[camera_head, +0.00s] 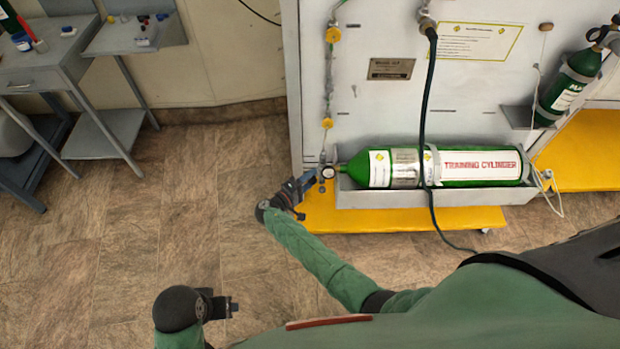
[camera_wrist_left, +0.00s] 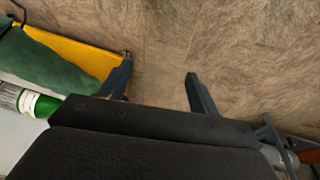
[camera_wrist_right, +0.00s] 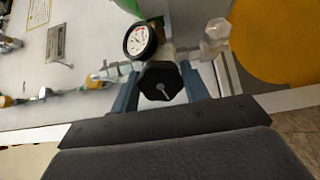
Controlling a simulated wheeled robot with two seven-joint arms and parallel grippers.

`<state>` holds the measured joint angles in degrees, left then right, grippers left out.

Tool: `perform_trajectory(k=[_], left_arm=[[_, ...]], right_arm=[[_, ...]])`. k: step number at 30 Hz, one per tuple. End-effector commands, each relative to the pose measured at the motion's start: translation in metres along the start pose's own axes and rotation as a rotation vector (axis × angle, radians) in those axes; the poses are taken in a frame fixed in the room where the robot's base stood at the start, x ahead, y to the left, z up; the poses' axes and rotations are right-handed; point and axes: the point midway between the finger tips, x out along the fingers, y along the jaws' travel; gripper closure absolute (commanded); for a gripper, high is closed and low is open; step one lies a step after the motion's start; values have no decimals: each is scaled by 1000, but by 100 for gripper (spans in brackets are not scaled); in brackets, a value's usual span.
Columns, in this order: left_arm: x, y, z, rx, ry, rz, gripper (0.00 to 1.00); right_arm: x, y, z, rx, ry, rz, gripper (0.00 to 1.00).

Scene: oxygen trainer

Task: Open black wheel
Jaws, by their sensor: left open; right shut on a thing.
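The black wheel (camera_wrist_right: 162,82) is a faceted knob below a round white-faced gauge (camera_wrist_right: 140,40) in the right wrist view. My right gripper (camera_wrist_right: 161,92) is shut on it, one finger on each side. In the head view my right gripper (camera_head: 308,180) is at the left end of the green training cylinder (camera_head: 455,165), beside the gauge (camera_head: 327,172). The wheel cannot be made out there. My left gripper (camera_head: 228,307) is low over the floor, away from the cylinder. In the left wrist view its fingers (camera_wrist_left: 158,82) are apart with only floor between them.
The cylinder lies in a grey trough (camera_head: 420,198) on the white panel (camera_head: 380,110), above a yellow base (camera_head: 400,220). A black hose (camera_head: 426,100) hangs across it. A small green cylinder (camera_head: 570,85) stands at right. A grey table (camera_head: 40,70) is at left. The floor between is clear.

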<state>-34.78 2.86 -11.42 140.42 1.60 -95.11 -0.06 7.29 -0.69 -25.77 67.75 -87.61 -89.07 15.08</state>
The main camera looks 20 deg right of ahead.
Motion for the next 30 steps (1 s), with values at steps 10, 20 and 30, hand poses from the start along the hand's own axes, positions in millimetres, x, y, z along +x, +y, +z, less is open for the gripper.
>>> perform_trajectory(k=[10,20,30], left_arm=[[-9,-11,2,-15,-36,-24,38],[58,-16,-1,-12,-47,-31,38],[140,-26,11,-11,-56,-41,38]], right_arm=[[0,3,-2,-263,2,0,77],[0,4,-2,-543,3,0,77],[0,5,-2,-866,3,1,77]])
